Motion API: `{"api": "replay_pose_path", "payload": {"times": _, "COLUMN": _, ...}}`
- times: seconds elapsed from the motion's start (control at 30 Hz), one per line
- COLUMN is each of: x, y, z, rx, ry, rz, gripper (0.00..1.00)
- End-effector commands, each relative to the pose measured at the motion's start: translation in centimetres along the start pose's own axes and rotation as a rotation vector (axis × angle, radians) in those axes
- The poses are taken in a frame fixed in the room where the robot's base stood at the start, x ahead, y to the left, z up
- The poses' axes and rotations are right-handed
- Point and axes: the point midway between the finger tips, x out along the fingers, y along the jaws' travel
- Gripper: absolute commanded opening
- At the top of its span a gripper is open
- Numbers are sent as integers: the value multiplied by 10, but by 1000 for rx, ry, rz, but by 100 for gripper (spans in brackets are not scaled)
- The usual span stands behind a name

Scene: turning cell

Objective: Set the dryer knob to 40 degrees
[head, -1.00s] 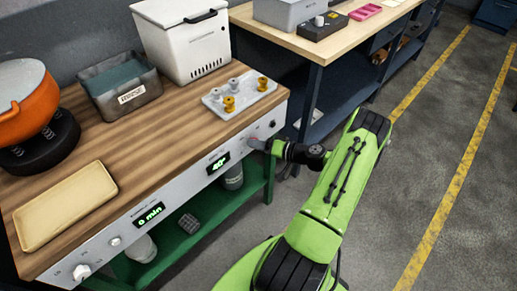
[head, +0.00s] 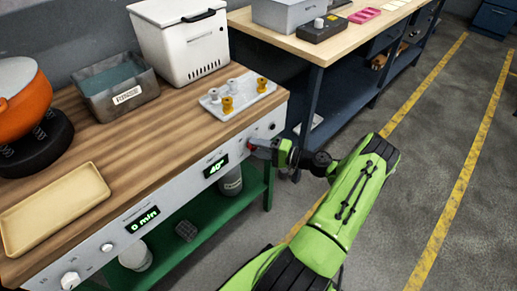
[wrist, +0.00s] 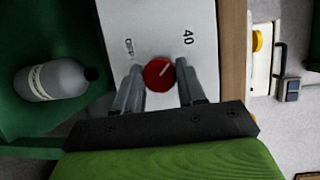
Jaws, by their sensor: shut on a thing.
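The red dryer knob (wrist: 158,74) sits on the white control panel (wrist: 190,30) between my gripper's fingers. Its white pointer line slants up and right in the wrist view, roughly toward the printed "40" (wrist: 188,37). A smaller label, seemingly "OFF" (wrist: 128,47), is on the other side. My gripper (wrist: 157,75) is shut on the knob. In the head view, my gripper (head: 262,149) reaches the bench front from the right, and a bit of the red knob (head: 250,146) shows at its tip. The green display (head: 216,167) beside it reads 40°.
Another display (head: 142,219) reads 0 min, with white knobs (head: 70,280) further left. On the bench stand a tray of spools (head: 238,95), a white lidded box (head: 182,40) and a rinse tub (head: 118,88). Bottles sit on the green shelf (head: 205,225). The floor at right is clear.

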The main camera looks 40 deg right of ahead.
Motion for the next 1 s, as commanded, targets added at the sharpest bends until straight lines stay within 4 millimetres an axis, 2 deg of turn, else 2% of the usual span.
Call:
{"api": "replay_pose_path", "payload": {"times": 0.47, "x": -1, "y": 3, "z": -1, "rx": 16, "ry": 2, "rz": 1, "gripper": 9}}
{"api": "replay_pose_path", "payload": {"times": 0.5, "x": -1, "y": 3, "z": -1, "rx": 16, "ry": 2, "rz": 1, "gripper": 43}}
{"api": "replay_pose_path", "payload": {"times": 0.63, "x": -1, "y": 2, "z": 0, "rx": 15, "ry": 2, "rz": 0, "gripper": 63}}
{"api": "replay_pose_path", "payload": {"times": 0.9, "x": -1, "y": 1, "z": 0, "rx": 14, "ry": 0, "rz": -3, "gripper": 64}}
{"api": "replay_pose_path", "payload": {"times": 1.0, "x": -9, "y": 1, "z": -1, "rx": 14, "ry": 3, "rz": -2, "gripper": 64}}
